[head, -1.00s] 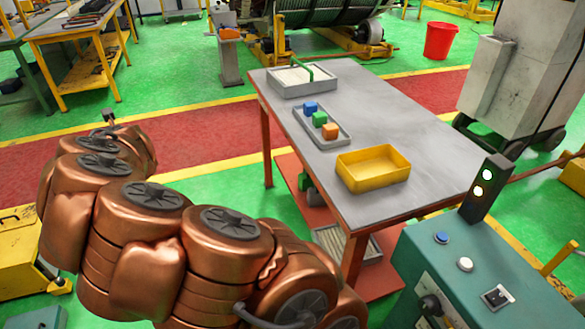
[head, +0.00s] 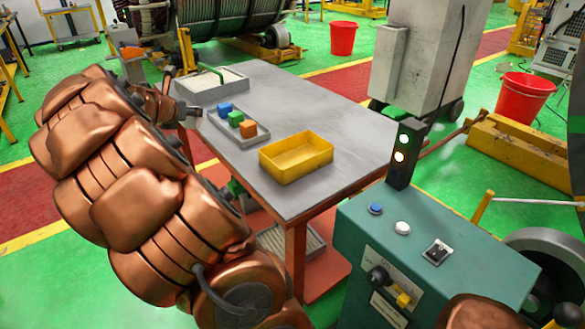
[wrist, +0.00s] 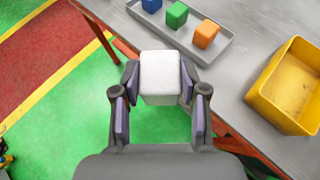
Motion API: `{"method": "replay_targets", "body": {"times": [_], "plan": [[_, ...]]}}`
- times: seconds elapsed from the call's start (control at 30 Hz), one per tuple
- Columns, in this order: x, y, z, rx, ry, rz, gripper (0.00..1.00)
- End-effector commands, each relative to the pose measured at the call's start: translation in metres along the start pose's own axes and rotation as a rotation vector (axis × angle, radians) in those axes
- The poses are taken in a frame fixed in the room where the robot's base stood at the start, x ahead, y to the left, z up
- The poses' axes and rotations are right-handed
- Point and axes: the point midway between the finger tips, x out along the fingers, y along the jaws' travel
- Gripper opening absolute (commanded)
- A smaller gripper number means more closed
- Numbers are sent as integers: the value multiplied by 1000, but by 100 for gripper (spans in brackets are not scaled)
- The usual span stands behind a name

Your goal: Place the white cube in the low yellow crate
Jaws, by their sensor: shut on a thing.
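The white cube (wrist: 160,72) is between the two fingers of my gripper (wrist: 159,90) in the wrist view, and the gripper is shut on it. In the head view my gripper (head: 187,112) is at the left edge of the table, near the small tray; the cube is too small to make out surely there. The low yellow crate (head: 309,165) stands on the near part of the table, to the right of my gripper. It looks empty. It also shows at the right of the wrist view (wrist: 274,118), apart from the cube.
A grey tray (head: 262,138) holds a blue cube (head: 225,110), a green cube (head: 235,119) and an orange cube (head: 248,129), between gripper and crate. A larger tray (head: 213,92) with a green handle is at the back. The right of the grey table (head: 335,115) is clear. A green control cabinet (head: 420,262) stands in front.

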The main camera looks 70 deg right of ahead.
Motion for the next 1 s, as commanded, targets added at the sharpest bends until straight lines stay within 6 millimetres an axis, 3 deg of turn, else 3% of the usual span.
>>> {"method": "replay_targets", "body": {"times": [0.1, 0.3, 0.5, 0.7, 1.0], "plan": [[21, -62, 4, 82, -2, -149, 7], [36, -164, 2, 219, -2, -398, 7], [34, -237, -6, 323, -3, -581, 7], [30, -267, -12, 366, -4, -661, 7], [48, -269, -44, 365, -5, -667, 7]]}}
